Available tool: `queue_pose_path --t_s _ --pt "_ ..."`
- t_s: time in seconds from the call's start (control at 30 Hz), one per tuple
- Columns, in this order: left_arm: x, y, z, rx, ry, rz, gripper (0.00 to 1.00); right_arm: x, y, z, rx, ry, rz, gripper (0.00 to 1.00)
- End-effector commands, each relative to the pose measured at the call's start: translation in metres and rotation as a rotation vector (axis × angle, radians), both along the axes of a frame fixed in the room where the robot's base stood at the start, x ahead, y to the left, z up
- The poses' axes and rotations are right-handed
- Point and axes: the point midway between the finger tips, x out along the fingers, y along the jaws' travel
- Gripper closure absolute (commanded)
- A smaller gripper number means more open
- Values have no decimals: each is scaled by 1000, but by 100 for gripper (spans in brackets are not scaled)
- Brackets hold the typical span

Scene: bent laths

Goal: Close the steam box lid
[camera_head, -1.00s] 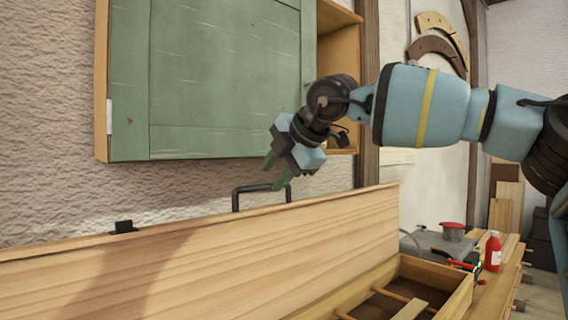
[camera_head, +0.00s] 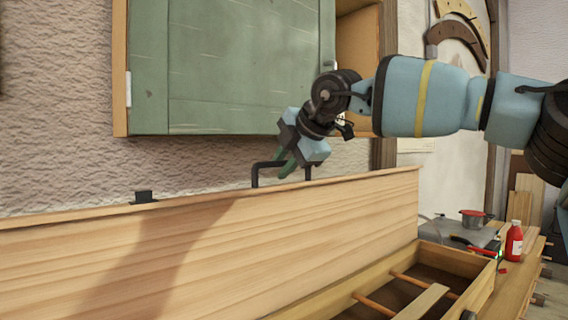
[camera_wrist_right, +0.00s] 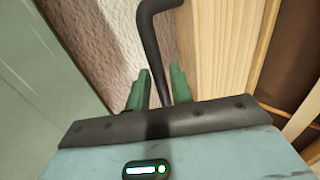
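The steam box lid (camera_head: 330,218) is a long pale wooden panel standing raised on edge across the view. The open wooden box (camera_head: 388,270) lies below it on the near side. A black bar handle (camera_head: 264,164) sticks out from the lid's far face near its top edge; in the right wrist view the handle (camera_wrist_right: 152,35) runs down between the fingers. My right gripper (camera_head: 284,168) is at this handle, and its green fingers (camera_wrist_right: 158,90) are closed in on the bar. The exact contact is partly hidden. My left gripper is out of view.
A green wall cabinet (camera_head: 235,65) hangs just above and behind the right gripper. A loose lath (camera_head: 424,302) lies across the box's dowels.

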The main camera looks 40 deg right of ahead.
Motion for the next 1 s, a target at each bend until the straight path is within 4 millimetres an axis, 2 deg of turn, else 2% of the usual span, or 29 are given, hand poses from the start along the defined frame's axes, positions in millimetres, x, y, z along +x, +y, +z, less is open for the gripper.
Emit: queue_pose_path --t_s 0.03,0.17,0.37,0.8,1.0 --pt "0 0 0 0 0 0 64 0 0 0 0 0 0 85" --pt "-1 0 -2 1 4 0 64 0 0 0 0 0 0 100" --pt "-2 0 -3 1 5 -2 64 -6 1 1 0 -3 1 100" --pt "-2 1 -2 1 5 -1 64 -63 7 -4 -2 -1 1 100" --pt "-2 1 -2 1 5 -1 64 -71 8 -6 -2 2 1 100"
